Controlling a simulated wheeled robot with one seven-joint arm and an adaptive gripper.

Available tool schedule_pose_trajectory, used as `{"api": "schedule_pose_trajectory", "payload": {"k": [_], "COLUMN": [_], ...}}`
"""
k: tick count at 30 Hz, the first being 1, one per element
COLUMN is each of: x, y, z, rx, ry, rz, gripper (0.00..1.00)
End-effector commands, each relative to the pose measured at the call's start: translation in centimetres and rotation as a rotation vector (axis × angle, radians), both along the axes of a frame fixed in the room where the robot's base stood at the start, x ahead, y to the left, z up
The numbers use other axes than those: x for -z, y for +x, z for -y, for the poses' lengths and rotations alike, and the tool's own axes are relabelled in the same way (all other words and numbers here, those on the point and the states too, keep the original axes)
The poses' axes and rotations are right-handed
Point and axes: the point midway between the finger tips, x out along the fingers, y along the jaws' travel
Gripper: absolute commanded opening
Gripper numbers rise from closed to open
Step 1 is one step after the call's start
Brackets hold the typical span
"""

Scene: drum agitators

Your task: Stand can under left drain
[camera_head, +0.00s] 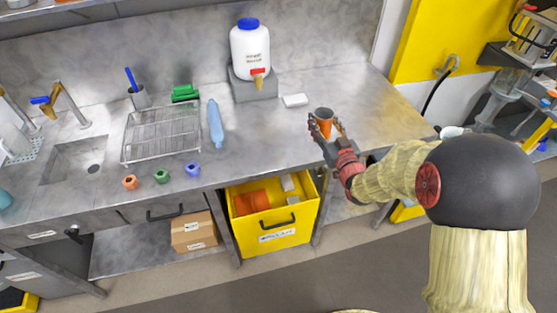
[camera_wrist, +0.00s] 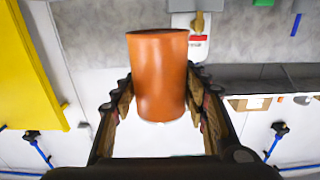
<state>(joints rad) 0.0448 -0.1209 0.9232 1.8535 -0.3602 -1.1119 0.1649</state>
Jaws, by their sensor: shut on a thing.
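My gripper (camera_head: 326,128) is shut on an orange can (camera_head: 323,114) and holds it over the right part of the steel counter, near its front edge. In the wrist view the can (camera_wrist: 158,75) sits between the two fingers, and its side is gripped. A white drum (camera_head: 250,48) with a blue lid stands on a grey block (camera_head: 254,88) at the back of the counter. Its brass tap (camera_head: 258,81) hangs at the front, left of and behind the can. The tap also shows at the top of the wrist view (camera_wrist: 198,21), beyond the can.
A small white block (camera_head: 295,100) lies between the drum and the can. A blue bottle (camera_head: 215,124), a wire rack (camera_head: 162,133) and several coloured rings (camera_head: 162,176) are further left. An open yellow drawer (camera_head: 273,241) juts out below the counter. Counter before the tap looks clear.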

Motion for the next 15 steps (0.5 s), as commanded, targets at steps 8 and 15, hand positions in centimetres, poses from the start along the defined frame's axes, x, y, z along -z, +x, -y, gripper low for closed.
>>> {"api": "schedule_pose_trajectory", "payload": {"k": [8,15], "x": [2.2,5.2], "y": [-0.2,-0.3], "z": [-5.2,-10.1], "rx": [-0.011,-0.009], "ry": [0.000,0.001], "rz": [-0.003,-0.005], "gripper": [0.21,0.21]}}
